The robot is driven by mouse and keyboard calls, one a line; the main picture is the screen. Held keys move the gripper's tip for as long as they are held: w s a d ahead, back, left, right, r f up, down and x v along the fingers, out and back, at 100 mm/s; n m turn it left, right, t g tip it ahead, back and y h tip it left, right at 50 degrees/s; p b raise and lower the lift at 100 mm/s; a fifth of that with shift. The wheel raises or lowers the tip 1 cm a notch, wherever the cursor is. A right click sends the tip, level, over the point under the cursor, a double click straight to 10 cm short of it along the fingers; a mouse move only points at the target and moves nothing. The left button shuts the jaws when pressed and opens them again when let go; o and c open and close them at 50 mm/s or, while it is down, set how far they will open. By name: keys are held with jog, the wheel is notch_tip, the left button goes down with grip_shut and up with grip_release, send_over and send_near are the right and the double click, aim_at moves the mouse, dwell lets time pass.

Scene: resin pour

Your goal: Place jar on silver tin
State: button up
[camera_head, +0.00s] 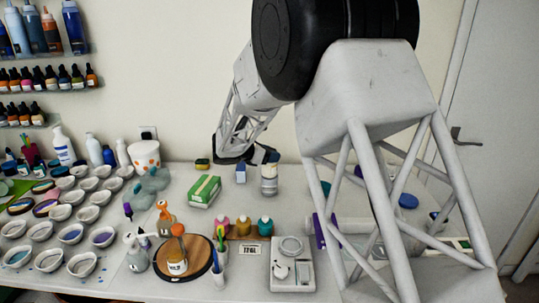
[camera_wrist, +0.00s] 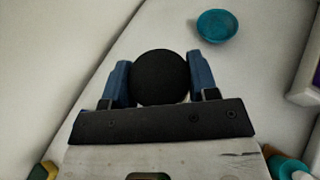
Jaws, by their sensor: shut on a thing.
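A jar with a pale label (camera_head: 268,181) is below my gripper (camera_head: 262,157), at the back of the table. In the wrist view its round black lid (camera_wrist: 160,78) sits between the two blue fingers of my gripper (camera_wrist: 160,80), which are shut on it. I cannot tell whether the jar's base touches the table. I cannot clearly make out a silver tin; a round silvery piece (camera_head: 291,246) rests on a grey-white device at the front middle.
A green box (camera_head: 204,190) and a small blue-white box (camera_head: 241,174) are left of the jar. Three small bottles (camera_head: 243,226) stand in front. A teal dish (camera_wrist: 217,25) lies near the jar. Many small cups crowd the left. My arm hides part of the right side.

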jog(key=shift+f, duration=0.15)
jog(key=o, duration=1)
jog(key=shift+r, duration=0.2)
jog(key=v, duration=1.2)
jog(key=shift+d+r, duration=0.1)
jog(key=shift+d, duration=0.05)
